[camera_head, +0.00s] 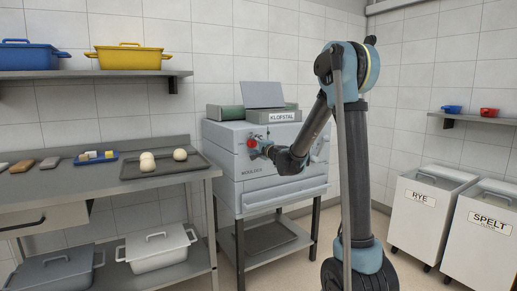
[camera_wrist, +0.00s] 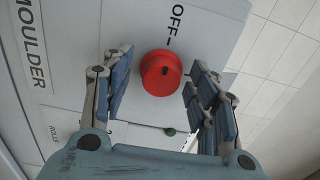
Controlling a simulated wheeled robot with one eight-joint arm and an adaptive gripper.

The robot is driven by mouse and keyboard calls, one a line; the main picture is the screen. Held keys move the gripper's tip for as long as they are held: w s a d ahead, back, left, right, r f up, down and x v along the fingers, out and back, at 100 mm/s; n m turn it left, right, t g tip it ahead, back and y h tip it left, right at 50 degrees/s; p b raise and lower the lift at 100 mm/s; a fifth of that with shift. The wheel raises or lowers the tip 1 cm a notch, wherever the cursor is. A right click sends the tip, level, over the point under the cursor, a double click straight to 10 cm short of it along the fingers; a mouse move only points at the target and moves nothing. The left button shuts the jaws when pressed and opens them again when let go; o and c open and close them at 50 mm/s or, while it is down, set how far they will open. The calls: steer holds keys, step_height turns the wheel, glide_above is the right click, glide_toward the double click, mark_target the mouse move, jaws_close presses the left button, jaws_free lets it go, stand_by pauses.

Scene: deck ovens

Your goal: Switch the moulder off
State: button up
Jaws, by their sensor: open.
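The moulder (camera_head: 232,167) is a pale grey machine on a stand in the middle of the head view. Its red round knob (camera_wrist: 161,73) shows in the wrist view, with a small dark mark on its face and an "OFF" label on the panel beside it. The knob also shows in the head view (camera_head: 252,142). My gripper (camera_wrist: 158,82) is open, with one finger on each side of the knob and visible gaps between. It holds nothing. In the head view my gripper (camera_head: 268,150) is at the moulder's front, partly hidden by my arm.
A small green button (camera_wrist: 169,131) and a "ROLLS" label are on the panel near the knob. A steel table (camera_head: 100,193) with a dark tray (camera_head: 135,172) of dough balls stands at left. Labelled rye (camera_head: 423,215) and spelt (camera_head: 486,228) bins stand at right.

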steer(key=v, duration=1.1)
steer(key=shift+s+d, duration=0.15)
steer(key=shift+d, duration=0.1)
steer(key=s+d+f+n+g+h, duration=0.1)
steer(key=s+d+f+n+g, duration=0.25)
steer(key=s, duration=0.65)
steer(key=s+d+f+n+g, duration=0.25)
steer(key=s+n, duration=0.25)
steer(key=s, duration=0.4)
steer(key=s+d+f+n+g+h, duration=0.1)
steer(key=s+d+f+g+h, duration=0.1)
steer(key=s+d+f, duration=0.3)
steer(key=s+d+f+g+h, duration=0.2)
steer(key=s+d+f+h, duration=0.2)
steer(key=s+d, duration=0.3)
steer(key=s+d+f+n+g+h, duration=0.1)
steer(key=s+d+f, duration=0.5)
steer(key=s, duration=0.6)
steer(key=shift+d+f+n+g+h, duration=0.25)
steer(key=shift+f+n+g+h, duration=0.1)
steer(key=shift+g+h, duration=0.6)
